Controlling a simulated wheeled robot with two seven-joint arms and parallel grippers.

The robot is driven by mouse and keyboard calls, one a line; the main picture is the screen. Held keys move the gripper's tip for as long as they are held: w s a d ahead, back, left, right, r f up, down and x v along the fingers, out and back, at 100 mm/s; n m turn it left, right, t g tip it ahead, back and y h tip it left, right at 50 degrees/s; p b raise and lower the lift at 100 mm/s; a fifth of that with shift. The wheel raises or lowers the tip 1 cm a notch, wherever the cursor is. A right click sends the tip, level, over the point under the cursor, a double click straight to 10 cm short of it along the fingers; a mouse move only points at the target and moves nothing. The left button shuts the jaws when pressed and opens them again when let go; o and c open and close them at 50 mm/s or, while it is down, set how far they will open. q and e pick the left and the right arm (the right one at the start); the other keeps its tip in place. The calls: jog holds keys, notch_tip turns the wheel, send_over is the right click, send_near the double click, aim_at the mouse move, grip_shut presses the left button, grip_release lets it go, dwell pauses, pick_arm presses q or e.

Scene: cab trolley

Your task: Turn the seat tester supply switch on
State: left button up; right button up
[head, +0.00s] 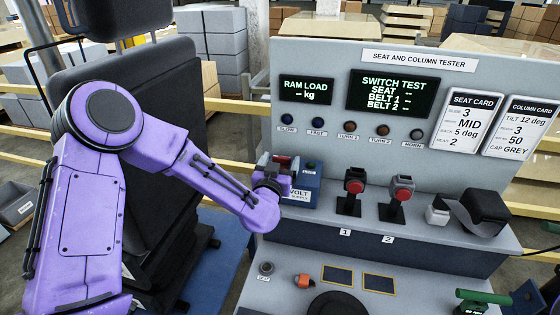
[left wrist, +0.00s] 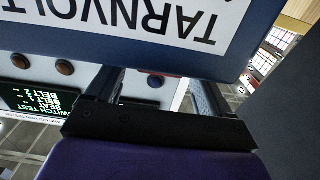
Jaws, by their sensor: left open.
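The seat tester supply is a small blue box (head: 305,190) with a white label reading "VOLT SUPPLY", on the console's left end. My left gripper (head: 274,168) is at the box's left side and hides part of it. In the left wrist view the box (left wrist: 250,45) is very close, its label reading "TARNVOLT" upside down. There the two fingers of my left gripper (left wrist: 155,92) stand apart, with a thin red strip (left wrist: 165,76) at the box's edge between them. I cannot tell whether this red part is the switch, or whether the fingers touch it. My right gripper is out of view.
The grey console (head: 345,55) has lit displays and a row of lamps (head: 350,126). Two red-buttoned buckles (head: 354,187) stand right of the box on the ledge, with a black belt part (head: 485,208) farther right. A black seat (head: 150,100) stands left, behind my arm.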

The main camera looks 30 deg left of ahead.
pick_arm(q)
jog(key=shift+s, duration=0.1)
jog(key=c, duration=1)
jog(key=shift+c, duration=0.2)
